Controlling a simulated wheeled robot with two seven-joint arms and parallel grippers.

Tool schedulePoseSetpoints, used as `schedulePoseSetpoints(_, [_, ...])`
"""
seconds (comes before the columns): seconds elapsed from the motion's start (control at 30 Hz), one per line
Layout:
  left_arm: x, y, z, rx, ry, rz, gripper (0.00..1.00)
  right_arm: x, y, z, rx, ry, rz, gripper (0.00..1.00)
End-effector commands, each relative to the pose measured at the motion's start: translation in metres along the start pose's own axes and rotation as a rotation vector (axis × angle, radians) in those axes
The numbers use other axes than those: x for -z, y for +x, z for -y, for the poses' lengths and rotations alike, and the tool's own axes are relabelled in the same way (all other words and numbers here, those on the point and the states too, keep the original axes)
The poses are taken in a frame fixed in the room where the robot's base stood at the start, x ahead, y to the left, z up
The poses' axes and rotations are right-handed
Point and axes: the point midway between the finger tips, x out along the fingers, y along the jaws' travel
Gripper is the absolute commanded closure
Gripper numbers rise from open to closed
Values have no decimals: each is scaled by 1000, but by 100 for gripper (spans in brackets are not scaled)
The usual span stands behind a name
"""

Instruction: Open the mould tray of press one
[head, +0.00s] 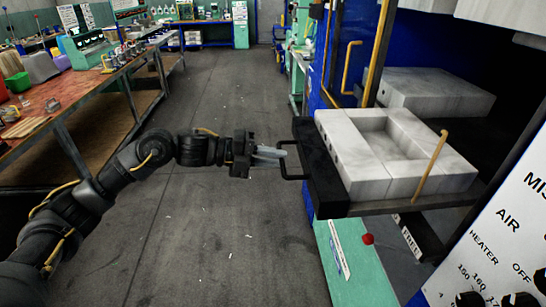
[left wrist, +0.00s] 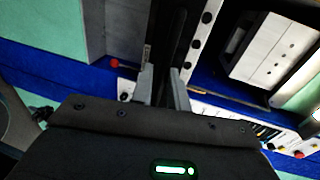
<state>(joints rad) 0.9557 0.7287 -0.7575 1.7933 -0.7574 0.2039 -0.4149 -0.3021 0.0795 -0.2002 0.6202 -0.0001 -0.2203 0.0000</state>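The mould tray of the press is slid out toward the aisle, with a pale stone-like mould block (head: 345,160) on it. Its black front (head: 318,170) carries a thin black U-shaped handle (head: 292,178). My left gripper (head: 283,153) is at this handle, its pale fingertips overlapping the handle bar. In the left wrist view, the two fingers (left wrist: 163,85) stand apart with a dark part beyond and between them. Whether they touch the bar is hidden. My right gripper is not in view.
A yellow upright handle (head: 431,165) rises beside the mould. A control panel (head: 500,225) fills the lower right, and a red knob (head: 368,239) sits below the tray. A cluttered workbench (head: 75,100) stands left. The floor aisle (head: 215,95) between is clear.

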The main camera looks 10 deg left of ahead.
Motion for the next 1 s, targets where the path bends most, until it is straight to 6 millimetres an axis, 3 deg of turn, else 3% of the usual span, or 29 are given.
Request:
schedulePoseSetpoints(0.1, [1,1,-5,-7,-6,-3,75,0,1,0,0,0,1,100])
schedulePoseSetpoints(0.53, [0,-9,-2,1,-1,2,75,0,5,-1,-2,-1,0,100])
schedulePoseSetpoints(1.0, [-1,-92,-5,-3,-2,1,75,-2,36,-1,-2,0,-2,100])
